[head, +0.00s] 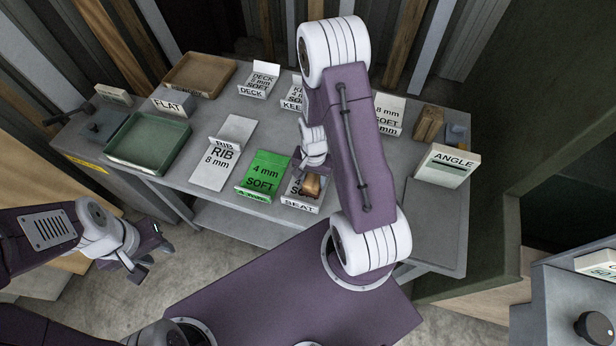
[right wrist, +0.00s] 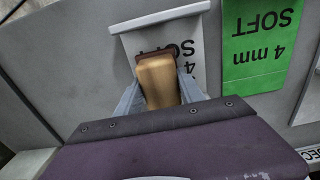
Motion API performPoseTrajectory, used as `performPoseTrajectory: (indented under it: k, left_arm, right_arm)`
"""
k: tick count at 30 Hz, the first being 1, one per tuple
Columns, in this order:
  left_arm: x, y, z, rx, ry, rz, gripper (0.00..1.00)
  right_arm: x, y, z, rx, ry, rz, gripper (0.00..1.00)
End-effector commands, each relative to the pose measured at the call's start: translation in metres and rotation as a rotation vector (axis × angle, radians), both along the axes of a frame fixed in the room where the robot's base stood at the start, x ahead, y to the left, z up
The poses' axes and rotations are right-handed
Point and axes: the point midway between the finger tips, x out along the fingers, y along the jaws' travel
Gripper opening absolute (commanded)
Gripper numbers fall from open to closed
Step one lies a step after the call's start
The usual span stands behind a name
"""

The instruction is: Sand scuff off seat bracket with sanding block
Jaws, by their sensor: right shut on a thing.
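The seat bracket (head: 300,205), a pale angled plate labelled SEAT, stands at the front of the bench; its plate shows upside down in the right wrist view (right wrist: 150,36). The sanding block (head: 312,186) is tan with a brown underside, and it also shows in the right wrist view (right wrist: 158,82). My right gripper (head: 314,172) is shut on the block, which is over the bracket's plate. I cannot tell whether they touch. No scuff is visible; the block hides part of the plate. My left gripper (head: 152,262) is open and empty, off the bench's front left.
A green bracket (head: 264,172) stands close left of the seat bracket, with the RIB bracket (head: 217,165) beyond. A green tray (head: 150,142), a brown tray (head: 200,75), and the ANGLE (head: 447,166) and FLAT (head: 176,104) holders share the bench. My right arm covers the bench's middle right.

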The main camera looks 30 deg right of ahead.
Motion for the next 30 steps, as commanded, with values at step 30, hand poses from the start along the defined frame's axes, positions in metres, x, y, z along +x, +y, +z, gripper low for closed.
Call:
performPoseTrajectory:
  k: [30]
  left_arm:
    - [0.000,0.000,0.005,0.000,0.000,0.000,0.36]
  right_arm:
    - [0.016,0.013,-0.002,-0.001,-0.001,0.000,0.13]
